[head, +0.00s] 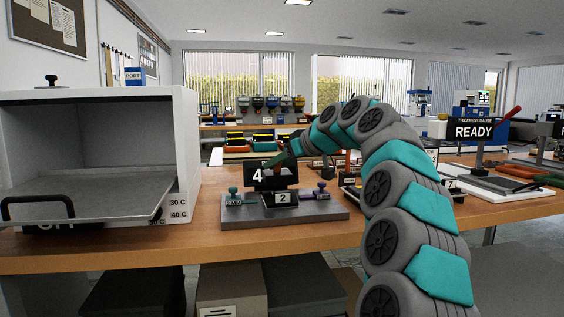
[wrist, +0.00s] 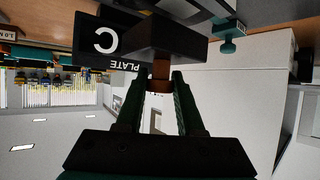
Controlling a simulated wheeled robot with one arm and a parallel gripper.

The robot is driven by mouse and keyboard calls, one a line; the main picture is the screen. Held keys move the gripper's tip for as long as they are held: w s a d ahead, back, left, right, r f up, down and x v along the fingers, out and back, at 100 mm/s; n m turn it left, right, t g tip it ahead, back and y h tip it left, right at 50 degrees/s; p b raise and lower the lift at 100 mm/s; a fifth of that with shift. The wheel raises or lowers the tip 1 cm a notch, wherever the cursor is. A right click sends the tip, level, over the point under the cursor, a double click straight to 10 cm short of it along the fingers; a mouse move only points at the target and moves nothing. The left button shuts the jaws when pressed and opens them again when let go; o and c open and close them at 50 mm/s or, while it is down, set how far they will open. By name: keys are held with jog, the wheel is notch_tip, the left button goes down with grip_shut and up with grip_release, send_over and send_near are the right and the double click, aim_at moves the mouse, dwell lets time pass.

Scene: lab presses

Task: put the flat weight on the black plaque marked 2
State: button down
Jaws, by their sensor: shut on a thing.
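The flat weight is a dark block (wrist: 168,38) with a brown stem, seen close up in the wrist view. My gripper (wrist: 160,82) is shut on the stem with its two green fingers. In the head view my gripper (head: 284,158) reaches down above the grey base, and the dark weight there blends with the black display behind it. The black plaque (head: 268,201) with a white label 2 is at the front middle of the base, below the weight. I cannot tell the exact gap between them.
The black display (head: 257,177) shows a 4, partly covered. A teal knob (head: 233,194) and a purple knob (head: 321,190) flank the plaque on the grey base (head: 335,213). A large white open-fronted box (head: 188,140) stands at left. A thickness gauge reading READY (head: 474,131) is at right.

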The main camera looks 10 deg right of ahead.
aim_at(280, 172)
jog(key=shift+w+f, duration=0.15)
jog(key=shift+f, duration=1.45)
jog(key=shift+f, duration=0.1)
jog(key=c, duration=0.5)
grip_release()
jog(key=shift+f, duration=0.1)
jog(key=shift+r, duration=0.2)
jog(key=b+v, duration=0.1)
jog(key=v, duration=1.1)
jog(key=shift+f, duration=0.15)
